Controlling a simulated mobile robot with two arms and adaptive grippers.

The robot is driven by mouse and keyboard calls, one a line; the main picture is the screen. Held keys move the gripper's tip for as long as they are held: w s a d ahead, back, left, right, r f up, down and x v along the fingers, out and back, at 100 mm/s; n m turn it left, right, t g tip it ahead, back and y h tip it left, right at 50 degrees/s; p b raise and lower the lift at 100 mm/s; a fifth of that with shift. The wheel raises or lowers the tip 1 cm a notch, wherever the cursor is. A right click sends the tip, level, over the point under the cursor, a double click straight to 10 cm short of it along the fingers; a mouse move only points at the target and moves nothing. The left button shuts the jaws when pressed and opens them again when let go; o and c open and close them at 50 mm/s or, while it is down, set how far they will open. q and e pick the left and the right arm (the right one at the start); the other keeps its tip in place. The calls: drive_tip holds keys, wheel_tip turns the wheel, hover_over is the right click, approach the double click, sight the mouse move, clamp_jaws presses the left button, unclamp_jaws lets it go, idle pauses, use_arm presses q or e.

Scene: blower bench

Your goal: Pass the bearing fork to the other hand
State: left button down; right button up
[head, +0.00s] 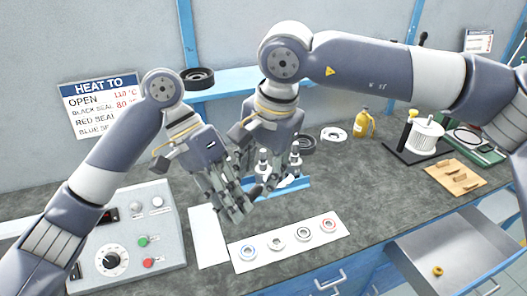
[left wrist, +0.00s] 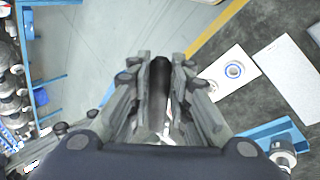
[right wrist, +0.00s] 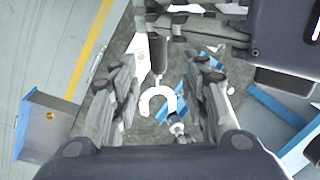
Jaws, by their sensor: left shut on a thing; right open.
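The bearing fork has a dark handle and a pale, C-shaped open head. In the left wrist view its handle (left wrist: 158,85) stands between the fingers of my left gripper (left wrist: 160,75), which is shut on it. In the right wrist view the fork's pale head (right wrist: 158,103) shows between the spread fingers of my right gripper (right wrist: 165,75), which is open. My left gripper shows along the top there. In the head view my left gripper (head: 237,207) and right gripper (head: 262,178) are close together over the bench, and their fingers hide most of the fork.
A white strip (head: 249,264) with several ringed bearings lies at the bench front. A control box (head: 130,232) stands at left. A blue stand (head: 290,190) is just behind the grippers. A drawer (head: 470,238) is open at right, holding a brass ring (head: 437,271).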

sight(255, 187)
drive_tip(key=shift+w+a+f, duration=0.1)
drive_tip(key=shift+a+f, duration=0.05)
drive_tip(key=shift+f, duration=0.65)
drive_tip(key=shift+w+a+f, duration=0.1)
drive_tip(key=shift+f, duration=0.75)
drive_tip(key=shift+w+a+f, duration=0.1)
drive_tip(key=shift+a+f, duration=0.05)
drive_tip(key=shift+f, duration=0.65)
clamp_jaws()
use_arm(q)
drive_tip(key=c, duration=1.4)
unclamp_jaws()
